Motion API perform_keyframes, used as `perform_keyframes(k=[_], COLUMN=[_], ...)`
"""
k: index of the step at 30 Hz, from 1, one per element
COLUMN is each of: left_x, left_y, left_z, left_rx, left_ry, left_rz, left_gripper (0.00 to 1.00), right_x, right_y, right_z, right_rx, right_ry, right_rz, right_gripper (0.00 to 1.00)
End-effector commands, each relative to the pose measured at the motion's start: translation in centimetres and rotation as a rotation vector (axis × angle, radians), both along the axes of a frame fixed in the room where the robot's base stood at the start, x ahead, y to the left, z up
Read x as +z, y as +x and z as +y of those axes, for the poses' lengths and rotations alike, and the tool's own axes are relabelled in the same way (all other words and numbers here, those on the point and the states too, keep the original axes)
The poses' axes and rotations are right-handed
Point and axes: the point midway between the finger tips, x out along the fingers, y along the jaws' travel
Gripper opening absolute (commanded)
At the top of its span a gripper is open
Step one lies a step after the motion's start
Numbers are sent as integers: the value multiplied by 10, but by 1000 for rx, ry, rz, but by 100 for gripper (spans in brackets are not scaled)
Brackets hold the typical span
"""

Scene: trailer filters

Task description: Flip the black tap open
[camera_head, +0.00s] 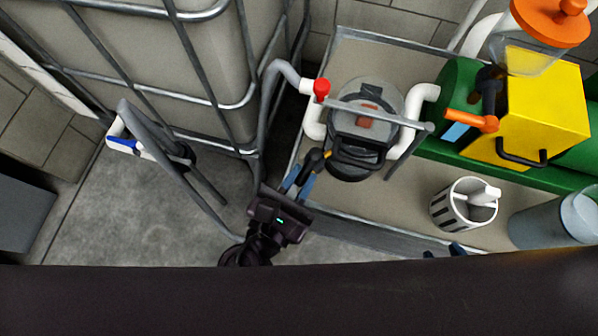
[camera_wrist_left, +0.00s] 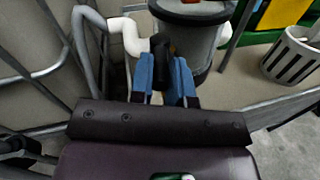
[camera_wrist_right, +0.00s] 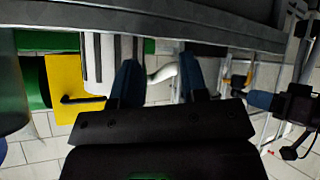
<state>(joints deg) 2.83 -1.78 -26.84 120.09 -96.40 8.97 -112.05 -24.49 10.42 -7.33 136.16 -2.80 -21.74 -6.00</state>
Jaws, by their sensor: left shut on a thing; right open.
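The black tap (camera_head: 316,160) sits at the lower left of the grey round-lidded filter housing (camera_head: 365,125), by the white pipe. A small orange-yellow spot shows at its end. My left gripper (camera_head: 299,180) has its blue fingers at the tap. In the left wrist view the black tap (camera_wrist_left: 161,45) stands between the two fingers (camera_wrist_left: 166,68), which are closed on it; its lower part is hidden. My right gripper (camera_wrist_right: 157,68) is open below the trailer edge, away from the tap. In the head view only its fingertips (camera_head: 445,250) show.
A red-knobbed valve (camera_head: 321,88) is above the tap. A metal bar crosses the housing. Right of it are a yellow box (camera_head: 545,115) with an orange handle (camera_head: 478,121), a white striped basket (camera_head: 450,208) and a grey bucket (camera_head: 548,225). A caged tank (camera_head: 200,60) stands left.

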Motion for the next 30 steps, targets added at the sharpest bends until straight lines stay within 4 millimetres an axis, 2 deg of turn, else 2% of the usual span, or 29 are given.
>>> perform_keyframes(k=[21,30], left_x=[-3,-3], left_y=[-4,-5], left_z=[-7,-9], left_rx=[127,196], left_ry=[0,-1], left_rz=[5,5], left_gripper=[0,0], right_x=[-9,-7], right_y=[0,2], right_z=[0,-4], right_rx=[-12,-25], right_ry=[31,46], right_rz=[-49,-95], right_gripper=[40,40])
